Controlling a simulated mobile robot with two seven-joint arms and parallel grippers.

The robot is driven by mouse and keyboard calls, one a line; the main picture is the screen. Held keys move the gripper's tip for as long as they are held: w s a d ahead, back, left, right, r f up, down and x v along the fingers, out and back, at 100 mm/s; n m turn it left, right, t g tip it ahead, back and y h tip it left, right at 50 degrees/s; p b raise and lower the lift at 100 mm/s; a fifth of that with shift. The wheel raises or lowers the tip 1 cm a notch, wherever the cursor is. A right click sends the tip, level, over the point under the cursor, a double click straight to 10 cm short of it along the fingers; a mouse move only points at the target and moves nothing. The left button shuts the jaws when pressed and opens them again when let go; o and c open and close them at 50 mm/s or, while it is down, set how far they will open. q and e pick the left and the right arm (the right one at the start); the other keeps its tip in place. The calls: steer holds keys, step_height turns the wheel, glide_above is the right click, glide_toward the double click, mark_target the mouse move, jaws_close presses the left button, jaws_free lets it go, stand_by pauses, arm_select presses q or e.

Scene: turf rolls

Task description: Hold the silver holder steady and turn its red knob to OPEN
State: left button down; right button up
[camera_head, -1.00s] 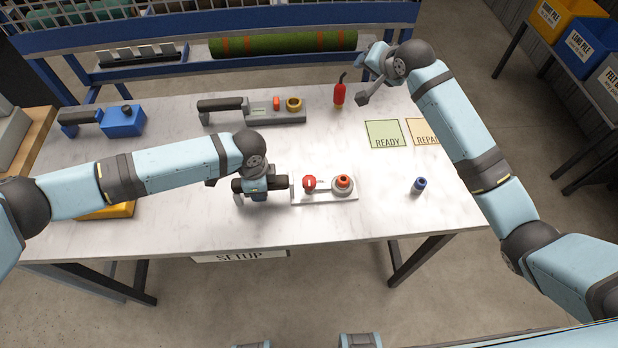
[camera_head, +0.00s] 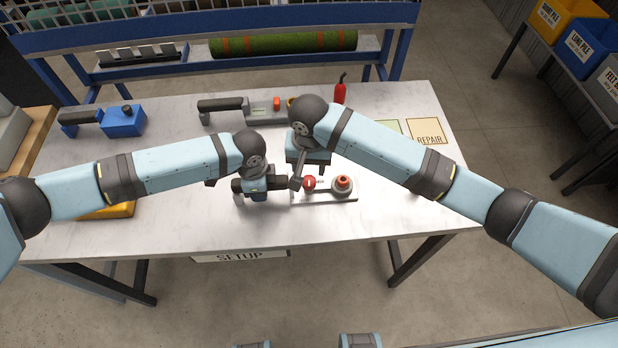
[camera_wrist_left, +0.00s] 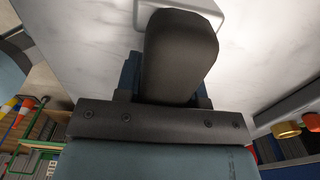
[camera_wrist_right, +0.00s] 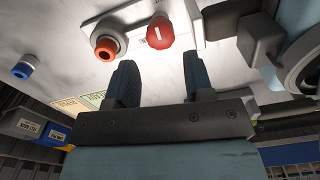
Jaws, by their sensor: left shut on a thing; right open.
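The silver holder (camera_head: 325,199) lies on the marble table with its dark handle (camera_head: 278,183) to the left. Its red knob (camera_head: 309,183) sits between the handle and a round collar with an orange-red centre (camera_head: 343,182). My left gripper (camera_head: 258,190) is shut on the dark handle, which fills the left wrist view (camera_wrist_left: 180,55). My right gripper (camera_head: 309,176) is open and empty, low over the holder near the knob. In the right wrist view, the red knob (camera_wrist_right: 160,33) with a white mark is beyond the open fingers (camera_wrist_right: 160,78), apart from them.
The REPAIR mat (camera_head: 426,130) is at right. A small blue cylinder shows in the right wrist view (camera_wrist_right: 23,68). The front table strip is clear.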

mark_target(309, 180)
step_height(309, 180, down, 6)
steer(key=shift+f, duration=0.25)
steer(key=c, duration=0.7)
